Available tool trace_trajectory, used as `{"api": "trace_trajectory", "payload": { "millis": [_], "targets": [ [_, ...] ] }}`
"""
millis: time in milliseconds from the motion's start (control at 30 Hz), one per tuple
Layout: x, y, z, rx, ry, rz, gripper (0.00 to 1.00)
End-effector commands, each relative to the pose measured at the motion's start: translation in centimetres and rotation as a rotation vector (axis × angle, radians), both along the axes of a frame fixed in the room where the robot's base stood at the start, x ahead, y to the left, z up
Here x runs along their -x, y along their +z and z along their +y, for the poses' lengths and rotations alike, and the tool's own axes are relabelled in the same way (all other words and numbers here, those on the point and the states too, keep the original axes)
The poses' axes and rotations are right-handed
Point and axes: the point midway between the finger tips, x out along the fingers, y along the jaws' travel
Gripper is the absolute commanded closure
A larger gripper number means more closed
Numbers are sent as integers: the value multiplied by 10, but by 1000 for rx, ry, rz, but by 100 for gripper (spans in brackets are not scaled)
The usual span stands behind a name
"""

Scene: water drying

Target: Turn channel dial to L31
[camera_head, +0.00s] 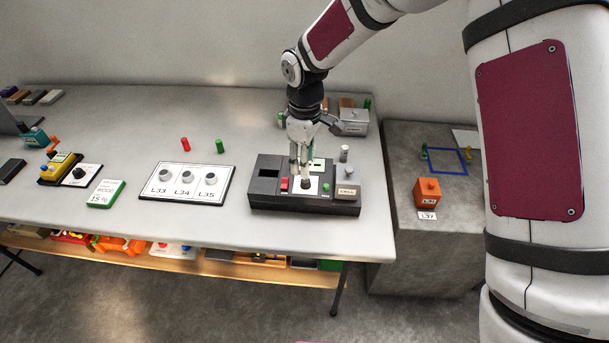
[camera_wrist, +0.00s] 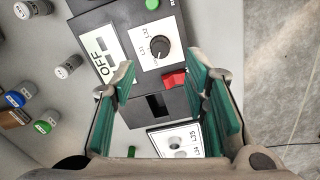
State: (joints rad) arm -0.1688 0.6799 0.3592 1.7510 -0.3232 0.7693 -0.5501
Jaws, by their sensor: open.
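The channel dial (camera_wrist: 160,47) is a small black knob on a white plate (camera_wrist: 143,55) with labels that read about L31 and L32. The pointer's direction is too small to tell. The plate sits on a dark grey device (camera_head: 265,200) on the table, and the dial is hidden behind my gripper in the head view. My gripper (camera_head: 301,181) points down over the device. In the wrist view my gripper (camera_wrist: 165,85) is open and empty, its green-padded fingers apart, with the dial beyond the tips and not between them.
A red switch (camera_wrist: 173,79) sits beside the dial, and a display reading OFF (camera_wrist: 104,52) is on the other side. A white L33–L35 panel (camera_head: 185,182) lies left of the device. The table's front is clear.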

Motion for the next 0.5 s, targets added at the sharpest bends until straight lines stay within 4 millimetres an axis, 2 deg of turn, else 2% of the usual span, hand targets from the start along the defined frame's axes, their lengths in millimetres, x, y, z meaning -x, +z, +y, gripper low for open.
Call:
{"api": "trace_trajectory", "payload": {
  "millis": [100, 233, 500],
  "targets": [
    [1, -24, 0, 2, 0, 4, 59],
    [1, -44, 0, 0, -1, 2, 59],
    [0, -63, 0, 0, 0, 0, 59]
  ]
}}
